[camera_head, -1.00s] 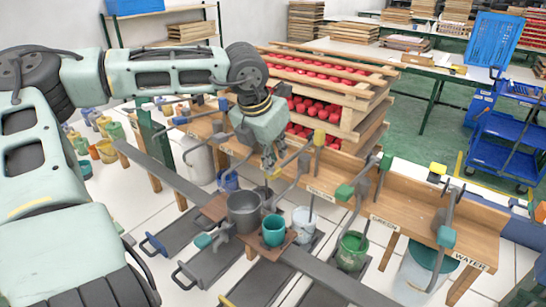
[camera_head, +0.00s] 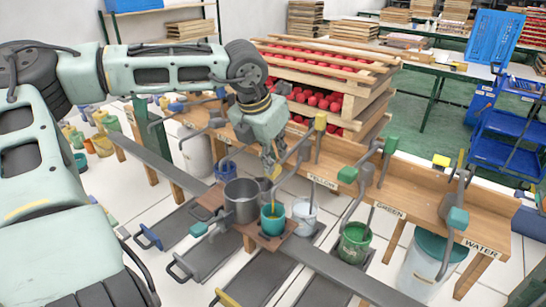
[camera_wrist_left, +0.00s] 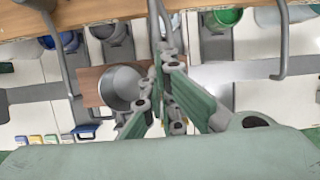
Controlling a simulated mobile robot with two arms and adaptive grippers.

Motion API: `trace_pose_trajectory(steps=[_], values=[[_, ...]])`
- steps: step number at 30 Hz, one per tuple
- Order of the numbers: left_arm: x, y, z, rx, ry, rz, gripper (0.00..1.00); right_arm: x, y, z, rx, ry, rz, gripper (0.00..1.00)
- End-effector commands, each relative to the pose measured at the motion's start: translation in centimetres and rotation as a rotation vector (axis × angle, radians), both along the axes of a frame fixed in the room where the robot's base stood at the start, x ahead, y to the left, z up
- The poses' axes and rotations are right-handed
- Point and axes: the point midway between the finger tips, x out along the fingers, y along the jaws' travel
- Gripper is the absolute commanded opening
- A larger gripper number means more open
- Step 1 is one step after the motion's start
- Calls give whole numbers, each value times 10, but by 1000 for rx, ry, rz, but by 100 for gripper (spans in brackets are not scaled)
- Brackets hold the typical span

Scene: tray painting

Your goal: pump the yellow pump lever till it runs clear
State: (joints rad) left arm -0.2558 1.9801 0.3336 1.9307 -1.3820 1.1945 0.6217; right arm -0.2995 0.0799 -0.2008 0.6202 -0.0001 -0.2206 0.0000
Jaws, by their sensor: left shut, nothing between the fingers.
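The yellow pump stands on the wooden bench by the YELLOW label. Its yellow block (camera_head: 320,121) tops a grey upright, and a grey bar slopes down from there to a yellow end (camera_head: 276,172). My left gripper (camera_head: 270,168) is shut and empty, its fingertips at that yellow end; I cannot tell whether they touch. It also shows in the left wrist view (camera_wrist_left: 163,65), in front of grey pump bars. A teal cup (camera_head: 273,227) stands on a small brown board below, with a thin yellowish streak at its mouth. My right gripper is not in view.
A grey pot (camera_head: 242,212) stands beside the teal cup. A white bucket (camera_head: 304,226) and a green bucket (camera_head: 353,247) stand to the right. Green pump (camera_head: 348,174) and water pump (camera_head: 458,218) levers stick out along the bench. A grey rail (camera_head: 345,275) crosses in front.

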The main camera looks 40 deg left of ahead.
Motion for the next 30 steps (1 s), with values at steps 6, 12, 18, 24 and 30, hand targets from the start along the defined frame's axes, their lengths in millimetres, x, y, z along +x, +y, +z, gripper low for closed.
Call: trace_pose_trajectory(steps=[6, 12, 18, 24, 30], values=[[0, 1, 32, 2, -3, 2, 0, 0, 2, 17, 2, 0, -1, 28], [1, 1, 56, 1, -4, 0, 0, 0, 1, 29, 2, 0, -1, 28], [1, 0, 80, 2, -3, 2, 0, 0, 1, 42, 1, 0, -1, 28], [0, 0, 98, 1, -2, 0, 0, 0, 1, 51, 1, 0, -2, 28], [0, 0, 99, 0, -2, 0, 0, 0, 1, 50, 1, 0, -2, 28]])
